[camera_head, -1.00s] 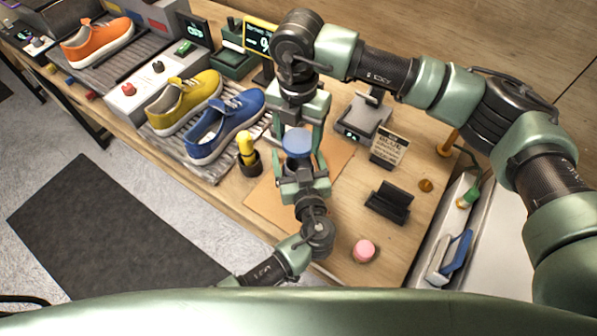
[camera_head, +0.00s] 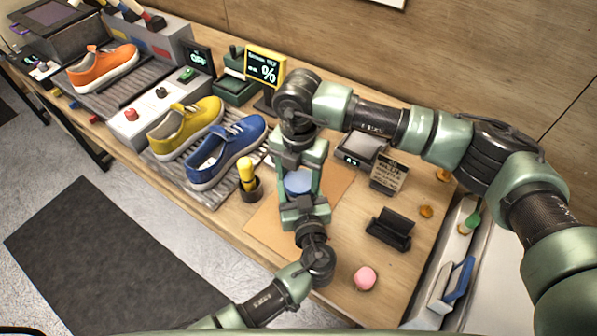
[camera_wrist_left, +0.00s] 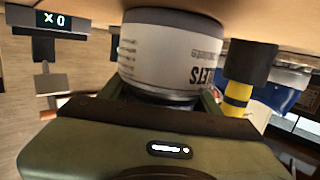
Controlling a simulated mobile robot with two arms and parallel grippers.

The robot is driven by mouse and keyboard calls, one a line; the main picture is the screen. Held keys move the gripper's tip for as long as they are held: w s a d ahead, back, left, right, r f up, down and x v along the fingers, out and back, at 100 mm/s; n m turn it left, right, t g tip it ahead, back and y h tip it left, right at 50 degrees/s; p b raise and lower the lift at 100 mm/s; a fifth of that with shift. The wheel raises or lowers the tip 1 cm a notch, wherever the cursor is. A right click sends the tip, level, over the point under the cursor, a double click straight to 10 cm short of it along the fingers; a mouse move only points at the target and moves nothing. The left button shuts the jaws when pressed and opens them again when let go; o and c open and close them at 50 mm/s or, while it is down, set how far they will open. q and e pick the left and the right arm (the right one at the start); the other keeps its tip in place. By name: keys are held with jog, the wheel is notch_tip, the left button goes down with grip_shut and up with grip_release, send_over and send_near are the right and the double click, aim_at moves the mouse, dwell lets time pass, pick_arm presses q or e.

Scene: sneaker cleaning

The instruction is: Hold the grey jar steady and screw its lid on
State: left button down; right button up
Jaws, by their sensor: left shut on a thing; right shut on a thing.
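The grey jar (camera_wrist_left: 170,62) shows in the left wrist view, with a pale lettered label and a dark band. That view looks upside down, with the wooden tabletop along its top edge. My left gripper (camera_head: 301,198) is shut on the jar from the near side. The round blue lid (camera_head: 298,181) shows from above in the head view, between the two grippers. My right gripper (camera_head: 300,178) points down from above, shut on the lid, with fingers at its sides. The jar is mostly hidden in the head view. I cannot tell whether the lid touches the jar.
A yellow-handled brush (camera_head: 247,175) in a dark cup stands just left of the jar. Blue (camera_head: 228,152) and yellow (camera_head: 185,125) sneakers lie further left. A black stand (camera_head: 390,228) and a pink round item (camera_head: 365,278) are to the right. A tan mat (camera_head: 262,228) lies beneath.

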dwell(0.3)
jog(key=shift+f, duration=0.95)
